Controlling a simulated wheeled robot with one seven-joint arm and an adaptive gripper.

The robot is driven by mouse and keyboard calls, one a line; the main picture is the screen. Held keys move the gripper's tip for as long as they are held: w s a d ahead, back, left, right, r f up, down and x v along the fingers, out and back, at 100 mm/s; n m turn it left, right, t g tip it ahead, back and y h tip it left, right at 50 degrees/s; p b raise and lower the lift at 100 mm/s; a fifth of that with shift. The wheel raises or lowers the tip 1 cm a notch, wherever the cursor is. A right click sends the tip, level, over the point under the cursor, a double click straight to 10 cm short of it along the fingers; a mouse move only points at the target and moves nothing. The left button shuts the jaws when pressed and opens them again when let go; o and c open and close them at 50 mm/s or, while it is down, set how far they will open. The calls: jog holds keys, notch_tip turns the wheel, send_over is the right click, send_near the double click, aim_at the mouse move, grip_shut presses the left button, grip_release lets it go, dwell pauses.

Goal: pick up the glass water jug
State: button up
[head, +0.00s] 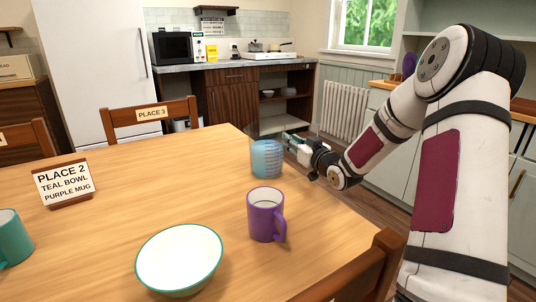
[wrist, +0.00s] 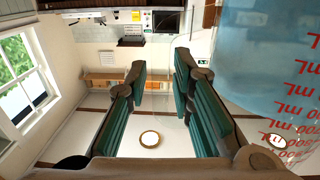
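The glass water jug (head: 266,158) stands upright near the table's far right edge, holding blue water with red measuring marks. In the wrist view the jug (wrist: 275,60) fills the upper right, close to the camera and partly cut off by the frame. My gripper (head: 290,140) is just right of the jug in the head view, near its upper part. In the wrist view my gripper (wrist: 160,78) is open, with the blue water beside the right finger. Faint clear edges show near the fingertips; I cannot tell whether the glass reaches between them or touches one.
A purple mug (head: 264,215) stands in front of the jug. A white bowl with a teal rim (head: 180,258), a sign (head: 64,182) and a teal mug (head: 12,240) are further left on the wooden table (head: 150,190). A chair (head: 360,270) stands at the near right edge.

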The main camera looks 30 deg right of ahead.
grip_shut()
jog(key=shift+w+r, duration=0.1)
jog(key=shift+r, duration=0.05)
jog(key=shift+r, duration=0.15)
